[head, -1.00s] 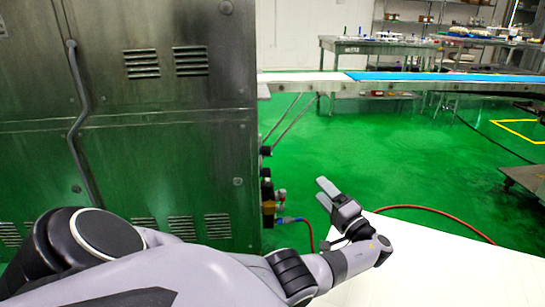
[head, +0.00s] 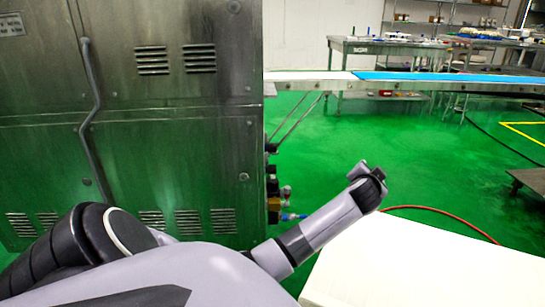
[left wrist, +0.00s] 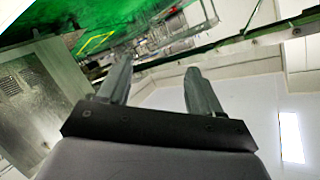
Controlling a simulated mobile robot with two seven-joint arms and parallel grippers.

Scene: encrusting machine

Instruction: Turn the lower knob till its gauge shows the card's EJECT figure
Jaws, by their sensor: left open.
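Small dark and brass fittings with a blue hose end (head: 273,190) sit on the right side of the steel machine (head: 180,110). They are too small and edge-on to tell a lower knob or a gauge face, and no figure can be read. No EJECT card can be made out. My left wrist is right of the fittings and apart from them; its fingers are not clear in the head view. In the left wrist view my left gripper (left wrist: 158,66) is open, with nothing between its fingers. My right gripper is out of view.
A white surface (head: 430,265) lies at the lower right, with a red hose (head: 440,211) behind it on the green floor. A conveyor with a blue belt (head: 450,77) crosses the back. A steel table (head: 390,46) stands beyond. Green floor between is clear.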

